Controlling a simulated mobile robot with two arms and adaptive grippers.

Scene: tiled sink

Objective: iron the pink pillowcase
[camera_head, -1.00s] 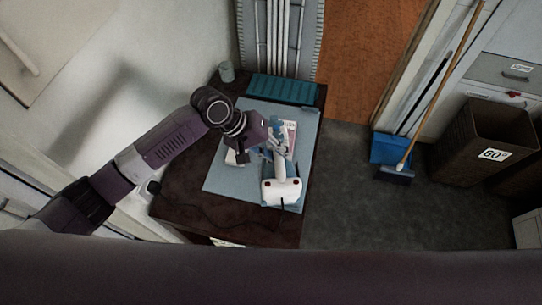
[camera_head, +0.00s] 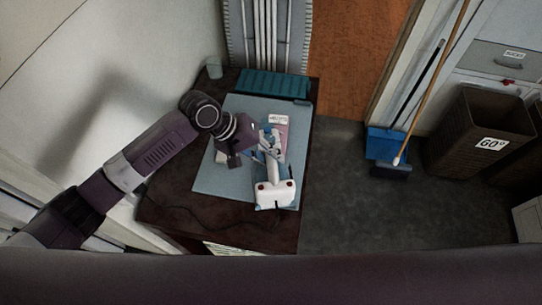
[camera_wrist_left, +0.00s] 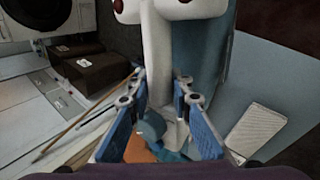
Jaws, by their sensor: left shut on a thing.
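The pink pillowcase (camera_head: 281,130), with a white label, lies on the blue-grey ironing mat (camera_head: 215,178) near its right side; the iron and gripper cover part of it. The white and blue iron (camera_head: 272,190) has its broad rear toward the front of the table. My left gripper (camera_head: 270,148) is shut on the iron's handle. In the left wrist view, the blue fingers of my left gripper (camera_wrist_left: 160,88) stand either side of the white handle of the iron (camera_wrist_left: 165,50). I cannot tell whether the soleplate touches the cloth. My right gripper is not in view.
A pale ridged plate (camera_wrist_left: 256,128) lies on the mat beside the gripper. A teal ridged box (camera_head: 273,84) and a cup (camera_head: 214,69) stand at the table's back. A cord crosses the dark table (camera_head: 170,195). A broom, dustpan (camera_head: 385,144) and brown bin (camera_head: 478,133) are to the right.

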